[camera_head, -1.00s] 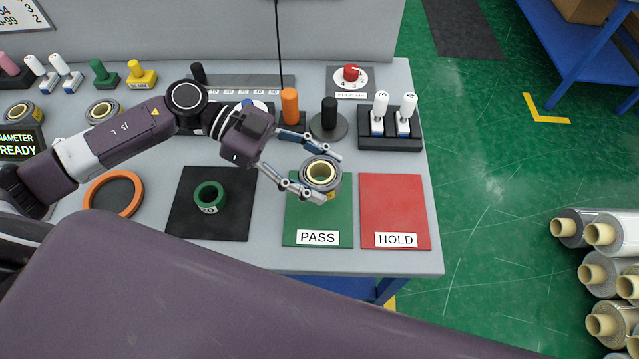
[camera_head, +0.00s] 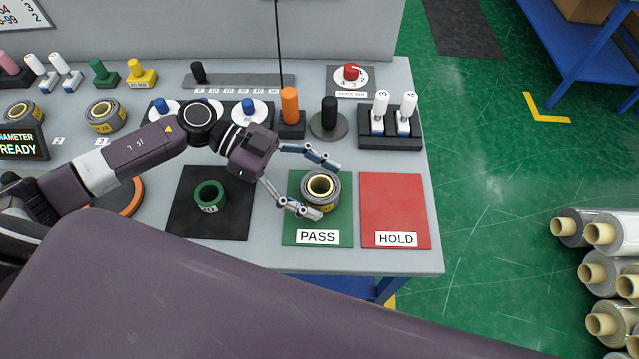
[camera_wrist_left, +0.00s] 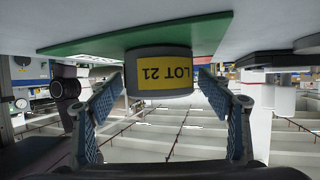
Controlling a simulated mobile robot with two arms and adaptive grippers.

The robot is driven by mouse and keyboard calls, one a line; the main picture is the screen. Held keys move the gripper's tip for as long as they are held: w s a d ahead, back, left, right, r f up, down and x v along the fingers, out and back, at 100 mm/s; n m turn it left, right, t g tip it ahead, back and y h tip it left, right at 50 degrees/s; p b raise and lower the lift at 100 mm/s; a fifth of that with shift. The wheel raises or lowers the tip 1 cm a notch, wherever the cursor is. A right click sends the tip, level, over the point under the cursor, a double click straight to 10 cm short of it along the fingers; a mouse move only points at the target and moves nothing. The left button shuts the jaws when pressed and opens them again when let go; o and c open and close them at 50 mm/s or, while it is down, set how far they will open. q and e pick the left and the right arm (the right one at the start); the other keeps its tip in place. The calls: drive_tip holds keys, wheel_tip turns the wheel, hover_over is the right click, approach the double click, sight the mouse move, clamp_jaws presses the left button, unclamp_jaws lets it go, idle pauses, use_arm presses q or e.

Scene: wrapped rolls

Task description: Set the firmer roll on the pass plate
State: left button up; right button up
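A wrapped grey roll with a pale core (camera_head: 320,187) stands on the green PASS plate (camera_head: 302,216). Its yellow LOT 21 label (camera_wrist_left: 167,74) faces the left wrist camera, where the plate (camera_wrist_left: 150,36) appears upside down against the roll. My left gripper (camera_head: 327,188) is open, with its fingertips on either side of the roll. The left wrist view shows gaps between both fingers and the roll. Two similar rolls, one at the far left (camera_head: 17,112) and one beside it (camera_head: 105,116), stand at the table's left. My right gripper is not in view.
The red HOLD plate (camera_head: 396,205) is empty, right of the PASS plate. A green ring (camera_head: 209,195) lies on a black mat (camera_head: 180,218) at left. Orange (camera_head: 290,105) and black (camera_head: 329,115) upright handles and a white-handled rack (camera_head: 391,142) stand behind.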

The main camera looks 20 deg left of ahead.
use_arm(q)
drive_tip(key=shift+r, duration=0.1)
drive_tip(key=b+v, duration=0.2)
drive_tip(key=v, duration=0.9)
drive_tip(key=shift+a+r+b, duration=0.25)
drive_tip(key=shift+a+b, duration=0.05)
drive_tip(key=shift+a, duration=0.25)
